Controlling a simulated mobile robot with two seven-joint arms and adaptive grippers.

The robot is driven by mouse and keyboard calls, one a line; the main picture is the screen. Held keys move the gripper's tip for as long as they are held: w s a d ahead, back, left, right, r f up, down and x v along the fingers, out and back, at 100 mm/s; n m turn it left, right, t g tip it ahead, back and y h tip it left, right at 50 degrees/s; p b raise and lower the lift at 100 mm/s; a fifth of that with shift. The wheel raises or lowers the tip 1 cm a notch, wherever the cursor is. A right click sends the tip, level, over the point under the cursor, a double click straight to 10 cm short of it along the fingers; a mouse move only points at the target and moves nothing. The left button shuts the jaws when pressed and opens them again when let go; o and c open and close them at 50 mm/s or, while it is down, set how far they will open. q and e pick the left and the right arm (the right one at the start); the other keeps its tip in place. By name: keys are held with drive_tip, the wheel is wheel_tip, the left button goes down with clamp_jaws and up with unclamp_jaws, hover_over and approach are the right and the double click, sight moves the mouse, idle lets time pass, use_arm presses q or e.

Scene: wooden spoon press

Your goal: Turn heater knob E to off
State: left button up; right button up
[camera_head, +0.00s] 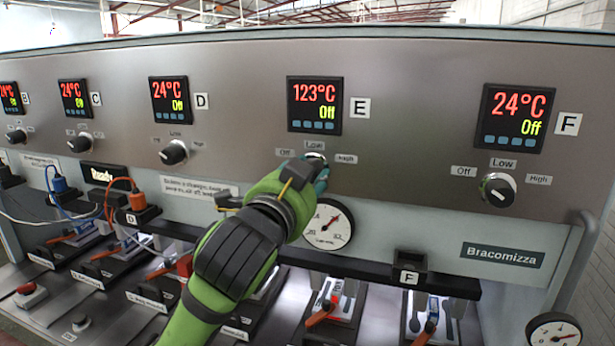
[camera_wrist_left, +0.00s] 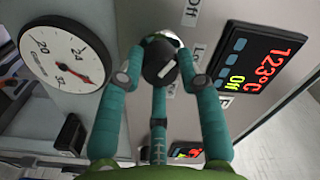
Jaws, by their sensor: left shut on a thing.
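Heater knob E (camera_head: 316,158) sits on the steel panel below the E display (camera_head: 314,105), which reads 123°C and "Off". My left gripper (camera_head: 306,174) is at the knob and hides most of it in the head view. In the left wrist view the black knob (camera_wrist_left: 160,60) with its short white mark is between the teal fingers (camera_wrist_left: 160,82), which are shut on it. The exact setting that the mark points to is hard to tell. The Off label (camera_head: 285,153) is left of the knob and the High label (camera_head: 346,158) right. My right gripper is not in view.
Knob D (camera_head: 174,153) and knob F (camera_head: 497,190) stand out from the panel on either side. A round gauge (camera_head: 328,224) is just below my left gripper and shows large in the wrist view (camera_wrist_left: 62,58). Plugs, cables and press stations fill the lower area.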

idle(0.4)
use_arm(q)
drive_tip(key=o, duration=1.1)
drive_tip(key=shift+c, duration=0.2)
drive_tip(key=shift+o, duration=0.4)
drive_tip(key=shift+a+f, duration=0.1)
drive_tip(key=shift+a, duration=0.1)
drive_tip(key=v, duration=0.7)
drive_tip(key=shift+s, duration=0.15)
